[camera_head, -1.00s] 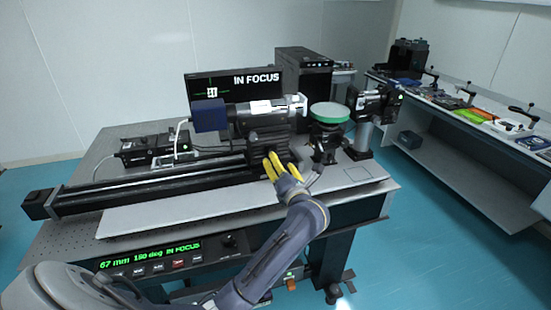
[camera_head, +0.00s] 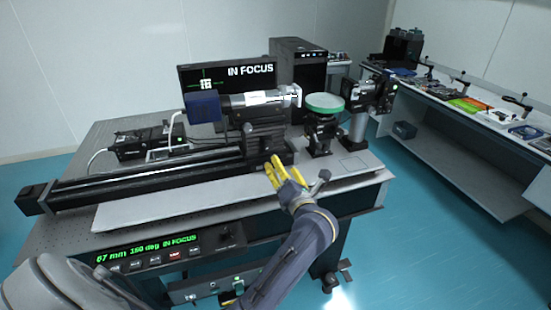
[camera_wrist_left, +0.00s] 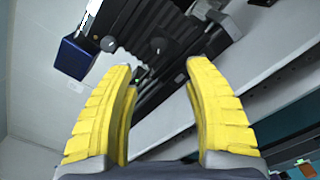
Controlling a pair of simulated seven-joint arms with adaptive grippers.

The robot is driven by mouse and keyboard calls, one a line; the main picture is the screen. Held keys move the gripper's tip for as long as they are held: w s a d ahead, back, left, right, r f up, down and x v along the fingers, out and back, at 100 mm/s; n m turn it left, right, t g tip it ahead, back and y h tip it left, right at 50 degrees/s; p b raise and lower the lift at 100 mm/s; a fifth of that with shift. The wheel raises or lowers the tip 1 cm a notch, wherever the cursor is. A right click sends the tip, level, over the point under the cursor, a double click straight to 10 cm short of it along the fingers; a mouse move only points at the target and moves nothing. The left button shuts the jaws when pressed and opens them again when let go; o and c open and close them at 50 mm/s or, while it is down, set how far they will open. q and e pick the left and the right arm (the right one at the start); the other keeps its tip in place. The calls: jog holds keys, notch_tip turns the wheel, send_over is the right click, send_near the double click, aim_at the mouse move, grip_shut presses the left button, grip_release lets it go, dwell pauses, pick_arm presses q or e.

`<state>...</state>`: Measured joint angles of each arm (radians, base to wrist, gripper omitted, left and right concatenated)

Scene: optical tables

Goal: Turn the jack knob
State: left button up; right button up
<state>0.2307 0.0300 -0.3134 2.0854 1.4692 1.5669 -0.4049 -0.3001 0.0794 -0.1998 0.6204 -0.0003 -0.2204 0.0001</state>
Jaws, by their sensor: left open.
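The black jack (camera_head: 262,138) stands on the rail beneath the camera tube, in the middle of the head view. In the left wrist view, a round dark jack knob (camera_wrist_left: 158,46) with a light mark shows on the jack's face, beyond and between the fingertips. A similar round knob (camera_wrist_left: 107,43) is to its left. My left gripper (camera_head: 273,168), with yellow fingers, is open in front of the jack; its fingers also show in the left wrist view (camera_wrist_left: 158,70). Nothing is held between them, and they look apart from the knob. My right gripper is out of view.
A tube with a blue box (camera_head: 203,106) sits above the jack. A green-topped round stand (camera_head: 325,104) is just right of it. A long black rail (camera_head: 140,184) runs left. A monitor (camera_head: 227,87) reads IN FOCUS. Free room lies along the table's front edge.

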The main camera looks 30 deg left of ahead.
aim_at(269, 147)
pick_arm(q)
jog(key=x, duration=1.3)
jog(key=shift+a, duration=0.25)
dwell(0.4)
grip_shut()
